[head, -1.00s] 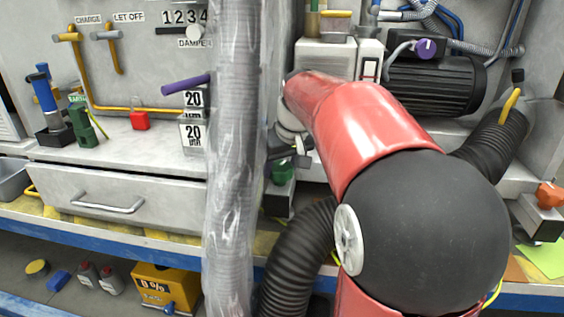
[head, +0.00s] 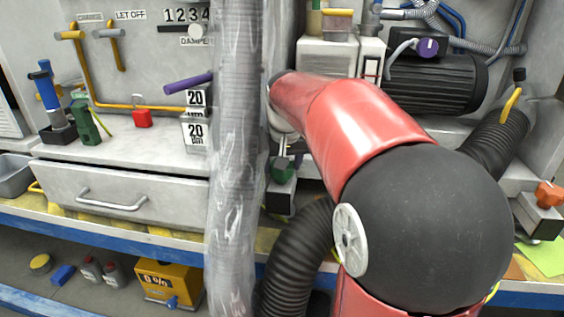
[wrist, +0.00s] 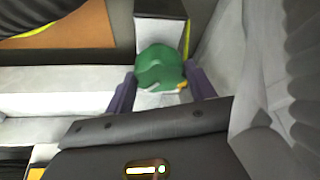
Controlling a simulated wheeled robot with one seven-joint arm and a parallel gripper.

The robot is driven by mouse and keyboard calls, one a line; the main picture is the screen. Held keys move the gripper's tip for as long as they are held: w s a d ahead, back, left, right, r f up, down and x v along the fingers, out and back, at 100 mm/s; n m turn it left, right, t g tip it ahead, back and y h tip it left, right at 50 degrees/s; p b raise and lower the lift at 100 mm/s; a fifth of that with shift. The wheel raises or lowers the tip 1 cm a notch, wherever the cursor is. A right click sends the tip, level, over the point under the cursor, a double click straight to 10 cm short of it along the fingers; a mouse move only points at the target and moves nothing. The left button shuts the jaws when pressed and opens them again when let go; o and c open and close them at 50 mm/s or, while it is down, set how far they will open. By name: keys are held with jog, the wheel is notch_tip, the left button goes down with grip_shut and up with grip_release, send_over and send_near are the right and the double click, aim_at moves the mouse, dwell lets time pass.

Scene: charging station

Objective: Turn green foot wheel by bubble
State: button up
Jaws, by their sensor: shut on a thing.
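A green foot wheel (head: 283,170) sits low behind the clear-wrapped hose, left of my red arm, on a block at the bench front. In the wrist view the green wheel (wrist: 160,68) is between the purple fingers of my gripper (wrist: 162,85), which is shut on it. A small yellow mark shows at the wheel's right edge. In the head view the arm and hose hide most of the gripper. A small window (wrist: 146,170) with a white bar and a green spot shows on the dark surface at the bottom of the wrist view.
The clear-wrapped hose (head: 232,200) hangs close left of my wrist. A black ribbed hose (head: 297,258) bends below it. A black motor (head: 437,84) and an orange foot wheel (head: 550,194) are at right. A drawer (head: 120,194) is at left.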

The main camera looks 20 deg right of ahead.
jog(key=o, duration=0.9)
jog(key=shift+o, duration=0.2)
